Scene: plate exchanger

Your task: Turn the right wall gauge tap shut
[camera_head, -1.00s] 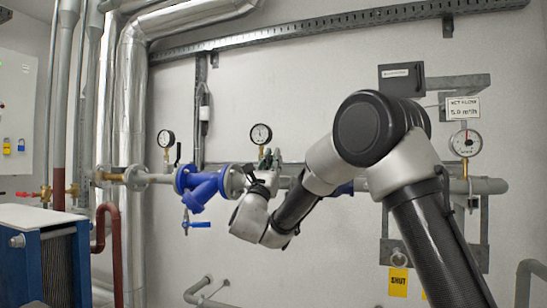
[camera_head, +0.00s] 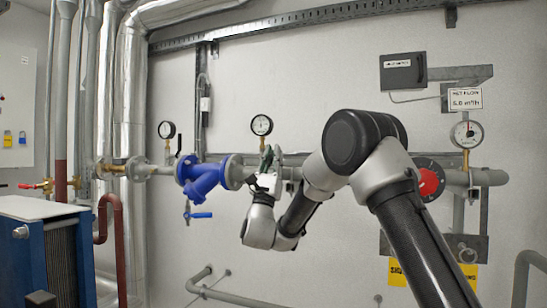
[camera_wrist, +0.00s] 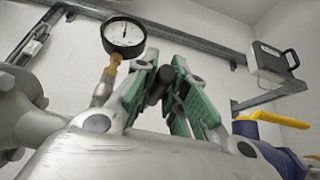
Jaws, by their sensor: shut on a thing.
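The wall gauge (camera_head: 262,125) stands on the pipe just right of the blue strainer, and shows large in the wrist view (camera_wrist: 123,35) on a brass stem (camera_wrist: 104,87). My gripper (camera_head: 268,158) is beside and below this gauge. In the wrist view my gripper (camera_wrist: 166,80) has its green-padded fingers close together, shut on a dark tap handle (camera_wrist: 158,86) right of the brass stem. Most of the handle is hidden by the fingers, so its angle is hard to tell. Another gauge (camera_head: 167,130) with a dark lever stands farther left.
The blue strainer (camera_head: 203,178) is left of my gripper. A red round handle (camera_head: 431,181) and a third gauge (camera_head: 466,134) are at the right, behind my arm. A yellow lever (camera_wrist: 272,118) is right of my gripper. A blue-sided unit (camera_head: 40,255) stands front left.

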